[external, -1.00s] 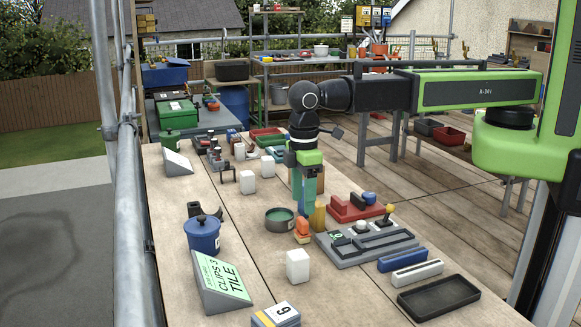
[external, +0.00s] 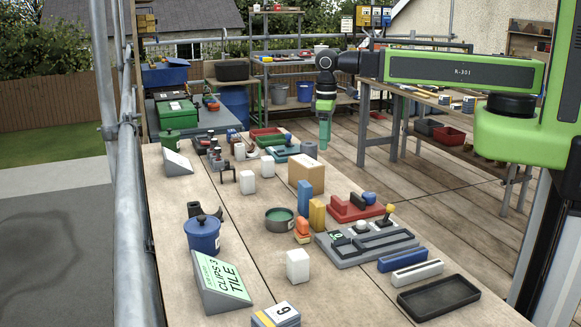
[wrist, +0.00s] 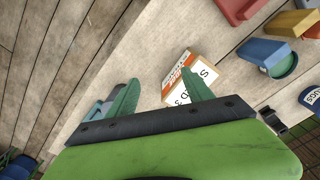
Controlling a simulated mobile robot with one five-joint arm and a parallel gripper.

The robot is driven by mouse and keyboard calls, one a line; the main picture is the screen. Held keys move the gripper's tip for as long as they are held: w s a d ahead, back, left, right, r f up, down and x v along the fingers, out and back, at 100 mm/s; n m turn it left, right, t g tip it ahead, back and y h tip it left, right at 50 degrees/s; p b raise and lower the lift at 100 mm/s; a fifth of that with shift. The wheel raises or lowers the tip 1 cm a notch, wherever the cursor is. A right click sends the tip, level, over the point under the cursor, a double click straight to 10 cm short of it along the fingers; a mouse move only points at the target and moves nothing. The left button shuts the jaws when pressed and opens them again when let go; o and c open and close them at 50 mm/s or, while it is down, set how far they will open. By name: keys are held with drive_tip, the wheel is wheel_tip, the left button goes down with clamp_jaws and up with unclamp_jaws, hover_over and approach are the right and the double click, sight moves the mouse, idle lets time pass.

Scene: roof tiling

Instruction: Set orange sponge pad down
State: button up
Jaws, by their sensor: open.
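The orange sponge pad (external: 302,229) stands on the wooden bench in the external view, between a round green-filled tin (external: 280,217) and a grey tray of parts (external: 367,243). Nothing holds it. My gripper (external: 324,146) hangs well away from it, farther back, above the bench's right edge or the floor beyond. In the wrist view my gripper (wrist: 161,76) has its two green fingers spread with nothing between them.
A cardboard box (external: 306,174), a blue block (external: 304,197) and a yellow block (external: 317,215) stand behind the pad. A red holder (external: 355,208) is to the right. A white block (external: 298,266) stands in front. Bare planks show at the front centre.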

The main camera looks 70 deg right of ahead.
drive_tip(key=s+d+m, duration=0.2)
drive_tip(key=d, duration=0.7)
drive_tip(key=shift+s+d, duration=0.15)
drive_tip(key=shift+d, duration=0.2)
drive_tip(key=c, duration=0.4)
drive_tip(key=shift+o, duration=0.2)
